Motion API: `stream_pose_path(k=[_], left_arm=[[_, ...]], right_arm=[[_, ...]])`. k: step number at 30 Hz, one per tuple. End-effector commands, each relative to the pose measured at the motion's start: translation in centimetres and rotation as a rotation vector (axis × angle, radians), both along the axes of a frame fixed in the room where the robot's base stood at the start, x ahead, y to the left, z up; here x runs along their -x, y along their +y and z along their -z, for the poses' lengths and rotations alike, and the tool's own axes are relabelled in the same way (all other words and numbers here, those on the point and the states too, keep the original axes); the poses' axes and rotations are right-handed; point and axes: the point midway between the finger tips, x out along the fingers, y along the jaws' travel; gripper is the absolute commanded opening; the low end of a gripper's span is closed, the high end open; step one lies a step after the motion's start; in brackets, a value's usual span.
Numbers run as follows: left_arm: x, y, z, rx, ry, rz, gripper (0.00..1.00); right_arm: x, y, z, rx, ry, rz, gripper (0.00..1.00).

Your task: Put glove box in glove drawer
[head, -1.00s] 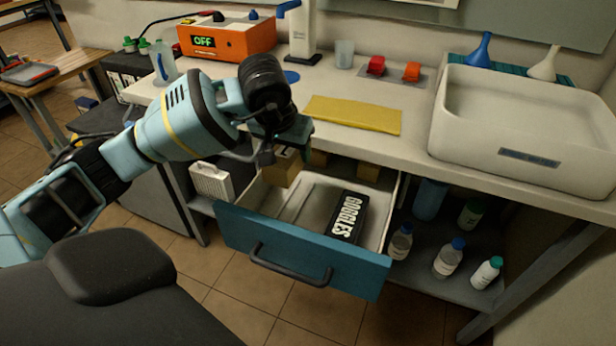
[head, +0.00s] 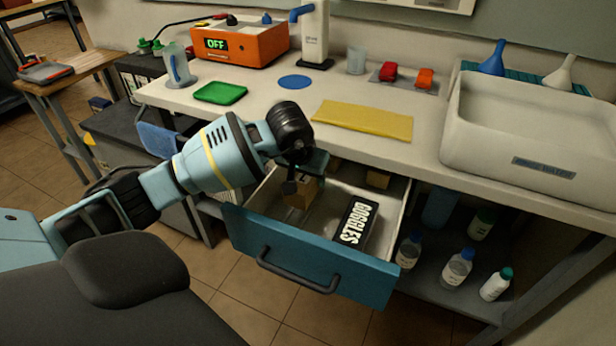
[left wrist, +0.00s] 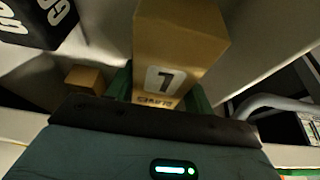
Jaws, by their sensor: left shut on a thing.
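My left gripper (head: 304,176) points down over the left part of the open blue-fronted drawer (head: 310,262). It is shut on a tan cardboard box (head: 301,194) marked with a large L. In the left wrist view the box (left wrist: 182,40) sits between the green fingers, and its label is upside down. The box is low within the drawer's outline; I cannot tell whether it touches the floor. A black GOGGLES box (head: 355,224) lies to its right in the drawer. My right gripper is not in view.
The counter above the drawer holds a yellow cloth (head: 362,118), a green tray (head: 220,93), an orange power unit (head: 240,45) and a white sink basin (head: 535,150). Bottles (head: 457,268) stand on the shelf right of the drawer. The drawer handle (head: 297,272) sticks out in front.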

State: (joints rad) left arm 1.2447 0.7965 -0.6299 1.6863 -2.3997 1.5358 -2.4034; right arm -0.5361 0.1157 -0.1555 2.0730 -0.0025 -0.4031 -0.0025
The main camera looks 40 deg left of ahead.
Motion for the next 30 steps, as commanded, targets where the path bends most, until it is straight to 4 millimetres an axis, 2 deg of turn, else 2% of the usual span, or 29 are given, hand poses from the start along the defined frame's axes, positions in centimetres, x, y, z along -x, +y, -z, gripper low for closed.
stream_pose_path(k=[1,5,19,30], left_arm=[[-0.6,0.1,0.0,0.002,0.0,-0.002,0.26],[-0.4,0.1,1.1,0.0,0.002,0.0,0.26],[-0.5,0.1,1.7,-0.002,0.0,0.001,0.26],[-0.5,0.1,2.4,-0.001,-0.001,0.0,0.26]], right_arm=[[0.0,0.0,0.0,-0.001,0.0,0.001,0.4],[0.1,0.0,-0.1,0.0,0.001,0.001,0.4],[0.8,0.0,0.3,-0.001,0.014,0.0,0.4],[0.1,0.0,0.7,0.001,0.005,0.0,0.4]])
